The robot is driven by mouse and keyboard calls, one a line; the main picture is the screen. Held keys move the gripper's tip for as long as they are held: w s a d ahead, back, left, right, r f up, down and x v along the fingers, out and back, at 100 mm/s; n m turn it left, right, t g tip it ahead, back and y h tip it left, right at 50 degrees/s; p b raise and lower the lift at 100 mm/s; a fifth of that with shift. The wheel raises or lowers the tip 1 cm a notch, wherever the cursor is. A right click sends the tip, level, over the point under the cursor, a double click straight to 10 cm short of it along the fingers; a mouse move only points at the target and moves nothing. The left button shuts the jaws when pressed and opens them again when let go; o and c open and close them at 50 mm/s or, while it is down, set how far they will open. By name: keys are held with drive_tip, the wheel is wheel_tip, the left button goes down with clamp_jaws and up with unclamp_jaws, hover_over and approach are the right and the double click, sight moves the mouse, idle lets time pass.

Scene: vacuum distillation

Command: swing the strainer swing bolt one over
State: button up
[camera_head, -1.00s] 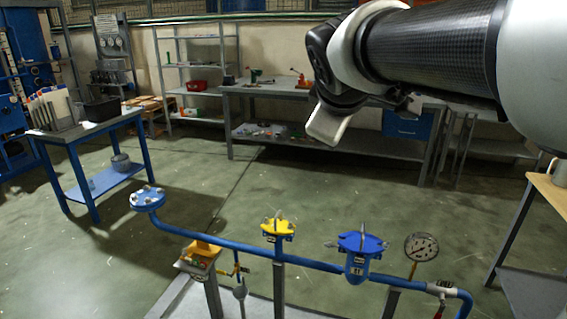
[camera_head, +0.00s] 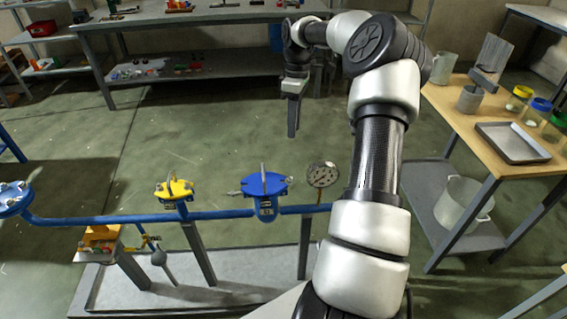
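A blue lidded pot (camera_head: 266,204) with metal bolts around its lid (camera_head: 262,186) sits on the blue pipe, left of the gauge; it looks like the strainer. A grey bolt or bar stands upright over the middle of the lid, and another sticks out at its left edge. Which one is swing bolt one, I cannot tell. My gripper (camera_head: 292,130) points down in the air, above and right of the lid in the picture, and touches nothing. Its fingers look like one narrow bar from here, so their opening is unclear. No object shows in it.
A yellow-topped fitting (camera_head: 174,189) and a blue flange (camera_head: 14,197) sit further left on the pipe (camera_head: 110,218). A round gauge (camera_head: 322,174) stands just right of the lid. A wooden table (camera_head: 470,125) with jars is at the right. The floor behind the pipe is clear.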

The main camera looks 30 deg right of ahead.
sight(291, 177)
drive_tip(key=f, duration=0.5)
drive_tip(key=s+a+f+b, duration=0.1)
drive_tip(key=f, duration=0.5)
drive_tip(key=s+f+b, duration=0.1)
drive_tip(key=f, duration=0.5)
drive_tip(key=shift+a+f, duration=0.2)
drive_tip(key=shift+a, duration=0.2)
